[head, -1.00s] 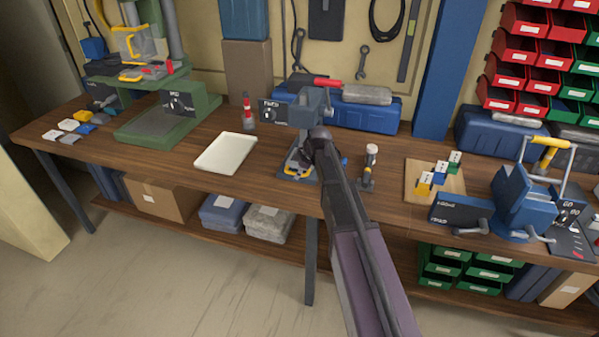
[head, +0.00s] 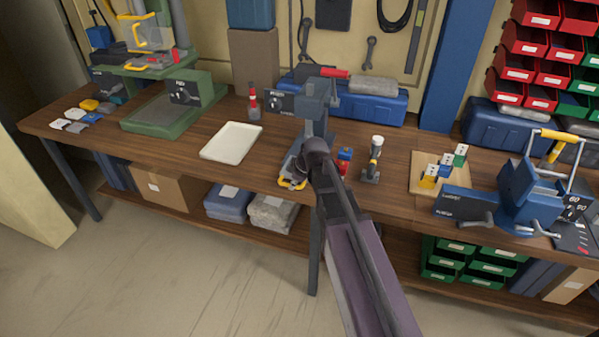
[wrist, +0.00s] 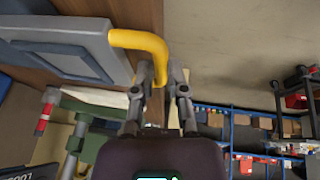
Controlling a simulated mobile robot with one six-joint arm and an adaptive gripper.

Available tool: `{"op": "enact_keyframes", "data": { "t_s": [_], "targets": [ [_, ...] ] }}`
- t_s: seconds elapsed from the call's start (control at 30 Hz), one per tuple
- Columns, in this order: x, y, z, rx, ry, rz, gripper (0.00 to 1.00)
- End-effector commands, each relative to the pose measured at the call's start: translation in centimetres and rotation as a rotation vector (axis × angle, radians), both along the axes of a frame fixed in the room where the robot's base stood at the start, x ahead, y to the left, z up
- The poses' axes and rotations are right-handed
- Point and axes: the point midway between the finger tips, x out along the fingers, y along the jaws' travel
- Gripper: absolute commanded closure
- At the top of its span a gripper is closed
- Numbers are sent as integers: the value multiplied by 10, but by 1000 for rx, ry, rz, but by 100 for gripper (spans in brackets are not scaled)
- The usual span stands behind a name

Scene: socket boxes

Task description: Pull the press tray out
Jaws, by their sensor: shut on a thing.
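The press (head: 312,105) is a grey bench press with a red-tipped lever, standing near the middle of the workbench. Its press tray (head: 290,168) extends from the base toward the bench's front edge, with a yellow handle (head: 291,184) at the near end. In the wrist view the grey tray (wrist: 62,47) is at upper left, and its yellow bent handle (wrist: 138,41) runs down between the fingers. My gripper (wrist: 154,76) is shut on the handle. In the head view my arm hides the gripper and part of the tray.
A white tray (head: 231,143) lies left of the press. A red-and-blue piece (head: 344,161) and a small upright tool (head: 373,160) stand close to its right. Farther right are a wooden board (head: 430,184) with blocks and a blue vise-like device (head: 525,200). Floor in front is clear.

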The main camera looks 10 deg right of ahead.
Motion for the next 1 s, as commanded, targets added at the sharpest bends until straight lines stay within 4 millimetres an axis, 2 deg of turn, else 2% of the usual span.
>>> {"op": "enact_keyframes", "data": {
  "t_s": [0.07,0.37,0.4,0.47,0.5,1.0],
  "targets": [
    [-9,3,0,-1,0,1,100],
    [-8,4,0,-1,1,-1,100],
    [-8,4,0,-1,0,-1,79],
    [-8,4,0,-1,0,-1,61],
    [-8,4,0,-1,0,-1,49],
    [-5,3,0,0,0,-1,47]
  ]
}}
